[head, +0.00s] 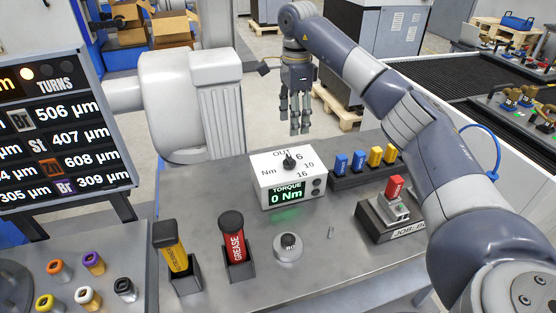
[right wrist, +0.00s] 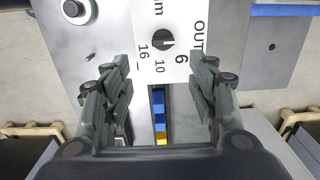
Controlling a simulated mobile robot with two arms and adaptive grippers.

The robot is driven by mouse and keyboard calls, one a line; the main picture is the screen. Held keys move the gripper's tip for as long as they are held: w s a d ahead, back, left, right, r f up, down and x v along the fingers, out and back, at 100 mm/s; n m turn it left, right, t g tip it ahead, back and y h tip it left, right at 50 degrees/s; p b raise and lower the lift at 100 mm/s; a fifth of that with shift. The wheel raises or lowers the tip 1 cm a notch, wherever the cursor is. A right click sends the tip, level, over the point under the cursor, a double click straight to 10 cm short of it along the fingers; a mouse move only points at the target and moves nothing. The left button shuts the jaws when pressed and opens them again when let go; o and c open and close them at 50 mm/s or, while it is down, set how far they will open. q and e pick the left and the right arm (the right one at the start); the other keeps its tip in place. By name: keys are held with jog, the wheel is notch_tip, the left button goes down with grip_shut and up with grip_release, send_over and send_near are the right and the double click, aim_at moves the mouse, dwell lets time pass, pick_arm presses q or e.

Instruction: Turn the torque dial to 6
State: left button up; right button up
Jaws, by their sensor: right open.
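The torque box (head: 262,180) is a white box on the grey bench, with a black dial (head: 289,161) on its top. Marks OUT, 6, 10 and 16 surround the dial, and its display (head: 287,194) reads "TORQUE 0 Nm". In the right wrist view the dial (right wrist: 163,39) has a light pointer line directed toward OUT, beside 6. My right gripper (head: 299,130) hangs fingers-down above and beyond the box, apart from it. In the right wrist view its fingers (right wrist: 165,90) are spread and empty, with the dial ahead between them. My left gripper is not in view.
Blue and yellow pieces in a dark rack (head: 345,178) and a fixture with a red top (head: 395,187) stand right of the box. A grease tube (head: 237,248), a yellow-and-black tube (head: 176,258) and a round knob unit (head: 288,248) stand in front. A readout board (head: 55,130) is at left.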

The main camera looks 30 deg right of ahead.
aim_at(290, 157)
jog(key=f, duration=0.3)
jog(key=f+p, duration=0.1)
jog(key=f, duration=0.3)
jog(key=f+p, duration=0.1)
jog(key=f, duration=0.2)
jog(key=shift+w+a+f, duration=0.2)
jog(key=shift+w+f, duration=0.15)
jog(key=shift+f, duration=0.6)
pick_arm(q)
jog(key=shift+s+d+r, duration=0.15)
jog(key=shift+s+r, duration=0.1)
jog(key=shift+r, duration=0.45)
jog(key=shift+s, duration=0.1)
pick_arm(e)
jog(key=c, duration=1.1)
